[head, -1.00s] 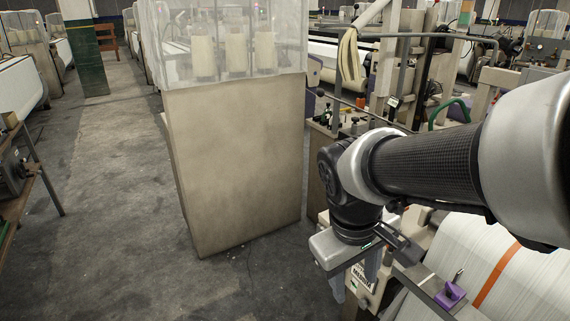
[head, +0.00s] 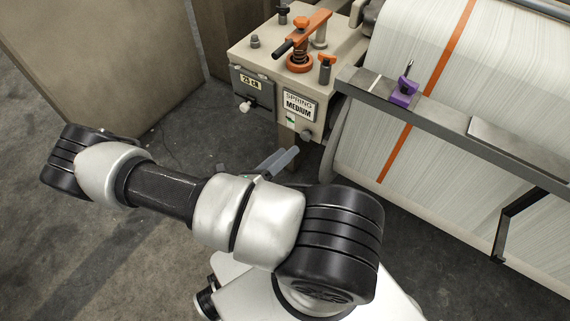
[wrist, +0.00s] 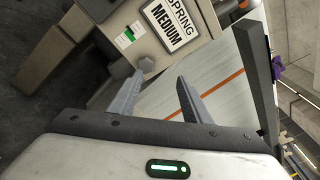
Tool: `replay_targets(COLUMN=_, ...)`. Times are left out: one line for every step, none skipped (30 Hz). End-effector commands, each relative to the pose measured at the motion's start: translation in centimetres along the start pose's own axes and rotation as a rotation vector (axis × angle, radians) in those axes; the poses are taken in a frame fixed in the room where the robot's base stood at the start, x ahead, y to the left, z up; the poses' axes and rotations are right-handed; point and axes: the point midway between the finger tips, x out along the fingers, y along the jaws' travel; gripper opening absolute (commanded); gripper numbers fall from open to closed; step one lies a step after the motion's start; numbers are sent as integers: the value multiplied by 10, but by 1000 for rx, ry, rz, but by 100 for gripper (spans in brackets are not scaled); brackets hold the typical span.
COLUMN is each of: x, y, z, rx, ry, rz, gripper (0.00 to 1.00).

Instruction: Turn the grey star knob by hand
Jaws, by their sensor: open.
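A beige machine box (head: 238,51) carries signs reading "SPRING MEDIUM" and "23 cN". A small grey knob (head: 306,135) is on its front below the SPRING MEDIUM sign. Another grey knob (head: 255,41) stands on its top; I cannot tell for sure which is the star knob. My gripper (head: 284,160) is partly hidden behind my arm in the head view, just below and in front of the box. In the wrist view my gripper (wrist: 159,80) is open and empty, its fingers apart. A grey rounded shape (wrist: 119,69) shows beside the left finger, partly hidden.
An orange lever (head: 304,34) and an orange-topped knob (head: 326,67) are on top of the box. A white knob (head: 246,107) sticks out at its left. A grey rail (head: 455,142) with a purple clamp (head: 404,92) crosses before the white warp sheet (head: 500,70). Grey floor lies at left.

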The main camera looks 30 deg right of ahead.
Motion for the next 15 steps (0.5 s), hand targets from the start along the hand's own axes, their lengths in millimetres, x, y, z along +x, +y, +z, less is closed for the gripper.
replay_targets(x=5, y=11, z=-12, rx=-63, ry=-49, rz=11, gripper=44)
replay_targets(x=7, y=15, z=-16, rx=-92, ry=-71, rz=17, gripper=44)
replay_targets(x=10, y=19, z=-20, rx=-125, ry=-96, rz=24, gripper=44)
replay_targets(x=11, y=21, z=-22, rx=-145, ry=-112, rz=28, gripper=44)
replay_targets(x=12, y=24, z=-23, rx=-161, ry=-124, rz=32, gripper=44)
replay_targets(x=14, y=25, z=-25, rx=-177, ry=-135, rz=35, gripper=44)
replay_targets(x=15, y=26, z=-26, rx=-184, ry=-141, rz=36, gripper=44)
replay_targets(x=16, y=27, z=-26, rx=-189, ry=-144, rz=38, gripper=44)
replay_targets(x=17, y=27, z=-26, rx=-192, ry=-147, rz=39, gripper=44)
replay_targets(x=19, y=27, z=-26, rx=-193, ry=-147, rz=39, gripper=44)
replay_targets(x=21, y=27, z=-26, rx=-193, ry=-147, rz=39, gripper=44)
replay_targets(x=24, y=27, z=-25, rx=-192, ry=-146, rz=39, gripper=44)
replay_targets(x=26, y=27, z=-25, rx=-192, ry=-146, rz=38, gripper=44)
replay_targets(x=30, y=27, z=-24, rx=-191, ry=-145, rz=37, gripper=44)
replay_targets(x=34, y=27, z=-24, rx=-191, ry=-145, rz=36, gripper=44)
